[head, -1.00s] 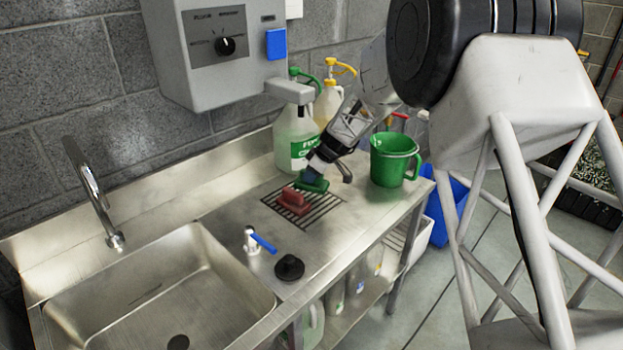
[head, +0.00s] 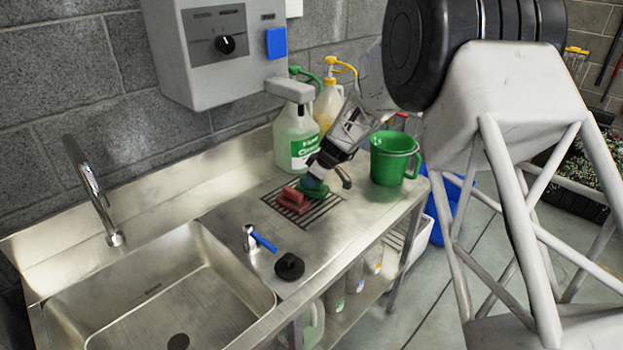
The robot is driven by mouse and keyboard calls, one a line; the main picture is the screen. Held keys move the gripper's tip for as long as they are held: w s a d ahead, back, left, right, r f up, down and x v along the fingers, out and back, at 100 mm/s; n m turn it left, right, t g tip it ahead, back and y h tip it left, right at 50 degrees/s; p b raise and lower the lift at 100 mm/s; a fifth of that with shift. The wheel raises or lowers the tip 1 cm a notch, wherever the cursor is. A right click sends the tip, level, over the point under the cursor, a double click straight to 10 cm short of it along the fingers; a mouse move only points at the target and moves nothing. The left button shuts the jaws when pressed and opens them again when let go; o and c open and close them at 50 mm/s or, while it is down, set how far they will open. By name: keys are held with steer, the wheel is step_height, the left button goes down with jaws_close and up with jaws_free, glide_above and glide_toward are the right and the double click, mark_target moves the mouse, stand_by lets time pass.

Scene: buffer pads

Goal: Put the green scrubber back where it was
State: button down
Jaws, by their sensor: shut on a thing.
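The green scrubber (head: 311,190) is at the back right part of the dark drain grate (head: 325,210), just behind a red scrubber (head: 294,201). My gripper (head: 316,179) comes down at a slant from the upper right and is shut on the green scrubber's upper part. The gripper's fingertips are small and partly hidden by the scrubber. I cannot tell whether the scrubber touches the grate or hangs slightly above it. The red scrubber lies on the grate, very close to the green one.
A green bucket (head: 391,160) stands right of my gripper, and a green-labelled jug (head: 296,140) stands behind it. A tap with a blue lever (head: 262,242) and a black plug (head: 289,267) are in front. The sink (head: 170,290) is at left.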

steer(key=c, duration=0.9)
jaws_free()
steer(key=shift+r, duration=0.5)
steer(key=v, duration=1.2)
steer(key=shift+s+r, duration=0.1)
